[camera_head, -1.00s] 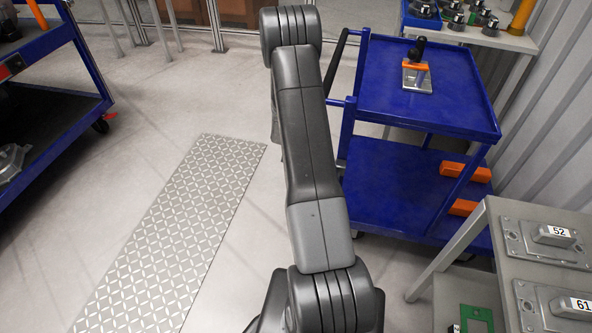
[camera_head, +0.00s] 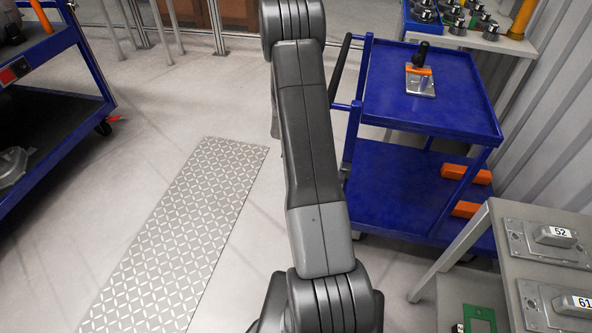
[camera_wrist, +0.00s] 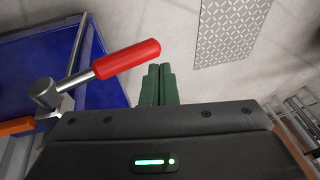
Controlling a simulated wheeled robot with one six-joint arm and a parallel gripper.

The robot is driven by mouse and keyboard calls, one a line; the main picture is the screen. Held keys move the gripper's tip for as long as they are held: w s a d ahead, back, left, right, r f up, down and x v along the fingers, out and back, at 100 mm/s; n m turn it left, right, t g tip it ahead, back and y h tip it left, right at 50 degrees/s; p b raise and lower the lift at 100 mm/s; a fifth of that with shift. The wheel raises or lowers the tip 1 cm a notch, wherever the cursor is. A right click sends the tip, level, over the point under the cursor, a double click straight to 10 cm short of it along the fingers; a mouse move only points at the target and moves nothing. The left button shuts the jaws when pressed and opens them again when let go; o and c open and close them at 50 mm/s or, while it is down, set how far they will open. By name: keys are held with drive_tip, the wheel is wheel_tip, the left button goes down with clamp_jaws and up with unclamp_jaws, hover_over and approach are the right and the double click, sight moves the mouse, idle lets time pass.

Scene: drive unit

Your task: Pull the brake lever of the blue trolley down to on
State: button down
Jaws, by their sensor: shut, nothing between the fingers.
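The blue trolley (camera_head: 375,212) stands right of my arm in the head view. Its blue surface (camera_wrist: 30,75) also fills the left of the wrist view. The brake lever (camera_wrist: 125,60) has a red grip on a metal rod, which slants up and right from a grey round hub (camera_wrist: 45,93). My gripper (camera_wrist: 161,70) shows green fingers closed together with nothing between them. The fingertips are just beside the grip's free end, below and right of it in the wrist view. I cannot tell whether they touch. The head view does not show the lever or my gripper.
A clamp with a black knob (camera_head: 420,80) is on the trolley top. A grey table (camera_head: 495,240) with numbered plates stands front right. Another blue trolley (camera_head: 60,45) is at the left. A patterned floor plate (camera_head: 185,235) lies on open floor between.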

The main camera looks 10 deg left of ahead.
wheel_tip(320, 180, up, 8)
drive_tip(key=s+a, duration=0.1)
drive_tip(key=a, duration=0.1)
drive_tip(key=shift+s, duration=0.4)
